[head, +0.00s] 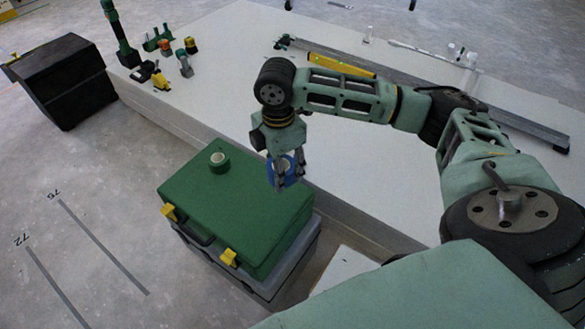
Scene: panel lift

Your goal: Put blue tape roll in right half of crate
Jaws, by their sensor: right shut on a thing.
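My right gripper (288,177) is shut on the blue tape roll (284,168) and points down. It holds the roll close to the right far corner of a green case and the near edge of the white panel stack; its exact height is hard to tell. The green case (240,200) has a closed lid and yellow latches. It sits on a grey box (276,289), whose inside is hidden. I cannot tell for sure which container is the crate. My left gripper is not in view.
A pale green roll (219,162) lies on the green case. A black box (65,85) stands on the floor at the left. The white panel stack (225,75) carries several small tools, a yellow level (342,65) and a long metal rail (510,122). Floor at the lower left is clear.

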